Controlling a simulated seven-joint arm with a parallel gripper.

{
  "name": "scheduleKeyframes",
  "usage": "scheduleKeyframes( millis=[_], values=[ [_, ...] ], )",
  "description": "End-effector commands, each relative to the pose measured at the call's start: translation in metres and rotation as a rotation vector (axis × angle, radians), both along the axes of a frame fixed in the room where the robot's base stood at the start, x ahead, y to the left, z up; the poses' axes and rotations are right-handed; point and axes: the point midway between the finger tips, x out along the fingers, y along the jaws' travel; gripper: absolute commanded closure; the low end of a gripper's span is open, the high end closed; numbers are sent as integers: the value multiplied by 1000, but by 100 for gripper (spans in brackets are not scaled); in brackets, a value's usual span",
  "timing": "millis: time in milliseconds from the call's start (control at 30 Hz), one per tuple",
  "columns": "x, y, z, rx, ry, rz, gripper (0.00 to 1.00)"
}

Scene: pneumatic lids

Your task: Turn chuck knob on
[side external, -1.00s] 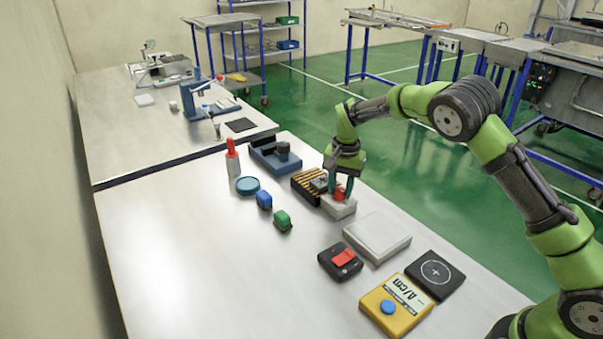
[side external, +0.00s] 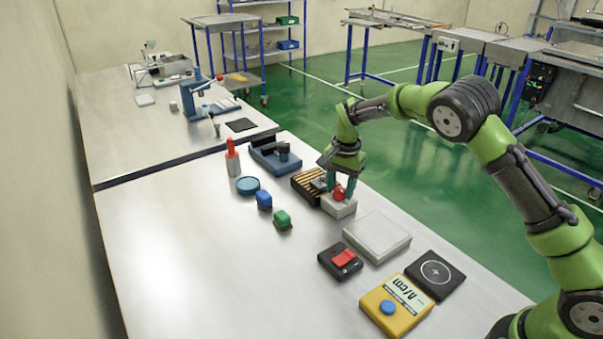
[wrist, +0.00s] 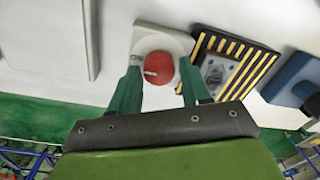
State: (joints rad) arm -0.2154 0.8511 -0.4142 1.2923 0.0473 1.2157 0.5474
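The chuck knob (side external: 339,194) is a red round knob on a pale grey block (side external: 338,209) near the table's far right edge. In the wrist view the knob (wrist: 160,66) carries a short white mark that points to the left of the picture. My gripper (side external: 340,187) points down over the block. In the wrist view its two green fingers (wrist: 160,62) stand on either side of the knob, with a small gap visible on each side. It looks open and holds nothing. Whether a fingertip touches the knob on its hidden side cannot be told.
A black-and-yellow striped box (side external: 305,188) stands close beside the knob block. A pale flat plate (side external: 377,236), a red-switch box (side external: 341,261) and a yellow meter (side external: 396,304) lie nearer. The table's left side is clear.

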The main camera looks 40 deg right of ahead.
Motion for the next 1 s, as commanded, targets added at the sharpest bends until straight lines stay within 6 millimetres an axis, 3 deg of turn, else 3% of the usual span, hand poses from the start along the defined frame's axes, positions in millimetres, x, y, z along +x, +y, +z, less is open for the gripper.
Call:
scheduleKeyframes(
  millis=[100, 467, 667, 1000],
  values=[
    [0, 0, -1, 0, 1, 1, 38],
    [-1, 0, 5, 0, 2, 2, 38],
    [-1, -1, 41, 0, -2, 2, 38],
    [-4, -2, 123, 0, -2, 1, 38]
  ],
)
